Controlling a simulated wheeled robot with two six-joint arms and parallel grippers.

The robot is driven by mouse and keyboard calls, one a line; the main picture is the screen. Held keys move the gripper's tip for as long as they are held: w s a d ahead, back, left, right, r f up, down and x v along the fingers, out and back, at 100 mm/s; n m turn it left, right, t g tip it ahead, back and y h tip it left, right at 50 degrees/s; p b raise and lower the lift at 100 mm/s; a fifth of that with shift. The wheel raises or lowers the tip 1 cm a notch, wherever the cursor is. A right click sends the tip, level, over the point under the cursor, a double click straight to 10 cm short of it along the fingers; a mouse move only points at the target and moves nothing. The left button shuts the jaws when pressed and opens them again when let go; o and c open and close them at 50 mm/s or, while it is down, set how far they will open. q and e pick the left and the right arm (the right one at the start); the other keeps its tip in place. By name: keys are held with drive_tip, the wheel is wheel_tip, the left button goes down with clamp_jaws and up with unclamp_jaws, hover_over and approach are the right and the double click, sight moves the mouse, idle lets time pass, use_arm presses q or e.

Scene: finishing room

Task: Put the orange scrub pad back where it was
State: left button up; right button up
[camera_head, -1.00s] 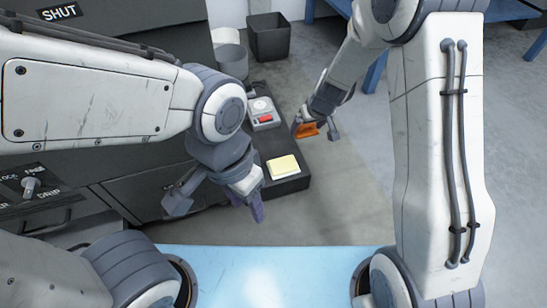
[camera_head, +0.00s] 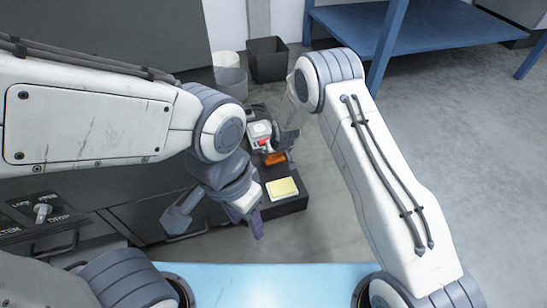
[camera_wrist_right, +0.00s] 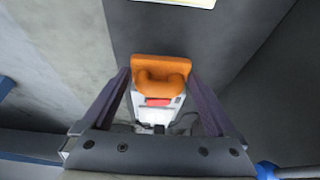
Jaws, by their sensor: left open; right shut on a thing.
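The orange scrub pad (camera_head: 275,158) is at the end of my right gripper (camera_head: 283,145), over the dark ledge between the yellow pad and a small white device. In the right wrist view the orange pad (camera_wrist_right: 160,66) sits between the two fingertips of the right gripper (camera_wrist_right: 160,80), which is shut on it. Whether the pad touches the ledge cannot be told. My left gripper (camera_head: 249,220) is open and empty, in front of the ledge, to the lower left of the yellow pad.
The dark ledge (camera_head: 290,207) carries the yellow pad (camera_head: 282,188) at its near end and the white device (camera_head: 260,130) with a red part farther back. A blue-legged table (camera_head: 390,40) is at the back right. Floor on the right is clear.

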sight(274, 160)
drive_tip(key=shift+w+a+f, duration=0.2)
drive_tip(key=shift+w+a, duration=0.05)
drive_tip(key=shift+a, duration=0.1)
drive_tip(key=shift+f, duration=0.2)
wheel_tip(274, 160, down, 4)
drive_tip(key=b, duration=0.3)
drive_tip(key=shift+r, duration=0.2)
drive_tip(key=shift+f, duration=0.15)
drive_tip(key=o, duration=1.1)
